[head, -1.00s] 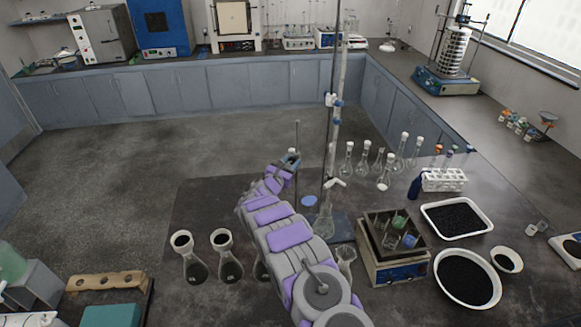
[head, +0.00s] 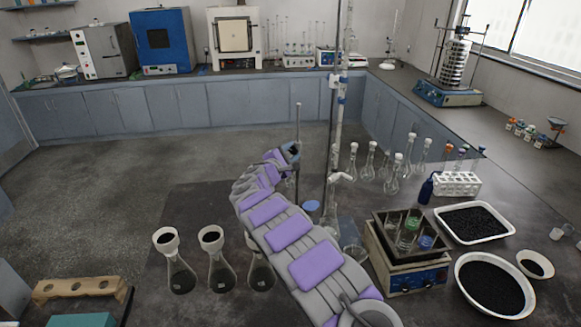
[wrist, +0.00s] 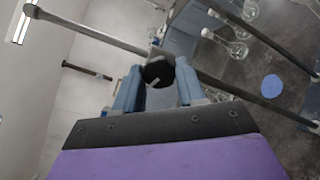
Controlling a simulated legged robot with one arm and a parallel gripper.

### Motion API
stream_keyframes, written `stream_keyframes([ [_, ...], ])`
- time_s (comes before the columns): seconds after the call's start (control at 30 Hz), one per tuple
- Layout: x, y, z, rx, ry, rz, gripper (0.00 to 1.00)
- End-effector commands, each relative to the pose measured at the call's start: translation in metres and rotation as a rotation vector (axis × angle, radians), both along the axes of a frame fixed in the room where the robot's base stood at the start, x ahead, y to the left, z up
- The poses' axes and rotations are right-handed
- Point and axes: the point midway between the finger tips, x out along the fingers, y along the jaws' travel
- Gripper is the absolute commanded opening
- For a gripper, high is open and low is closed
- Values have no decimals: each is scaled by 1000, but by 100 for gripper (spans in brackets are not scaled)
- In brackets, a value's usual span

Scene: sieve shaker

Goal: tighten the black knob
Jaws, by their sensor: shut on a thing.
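The black knob (wrist: 158,72) shows in the wrist view on a small clamp where thin metal rods meet. My gripper (wrist: 158,84) has its two blue-grey fingers on either side of the knob and is shut on it. In the head view my gripper (head: 289,152) is at the end of my outstretched grey and purple arm, beside an upright thin rod (head: 298,125). The knob is too small and covered to make out clearly there.
A tall stand with a burette (head: 341,110) rises just right of my gripper. Round flasks (head: 392,172), a water bath (head: 408,262) and a white tray of black grains (head: 474,222) stand to the right. Conical flasks (head: 181,275) stand to the left of my arm.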

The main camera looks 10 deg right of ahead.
Motion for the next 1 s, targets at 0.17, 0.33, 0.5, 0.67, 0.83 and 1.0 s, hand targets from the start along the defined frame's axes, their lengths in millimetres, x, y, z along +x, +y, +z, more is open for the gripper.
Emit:
stream_keyframes([
  [0.17, 0, 0, -6, 131, -103, 3, 9],
  [0.33, 0, 1, -4, 252, -194, 4, 9],
  [0.5, 0, 1, -4, 351, -265, 3, 9],
  [0.67, 0, 0, -3, 422, -317, 2, 9],
  [0.83, 0, 0, -3, 467, -349, 1, 9],
  [1.0, 0, 0, -3, 490, -363, 0, 9],
])
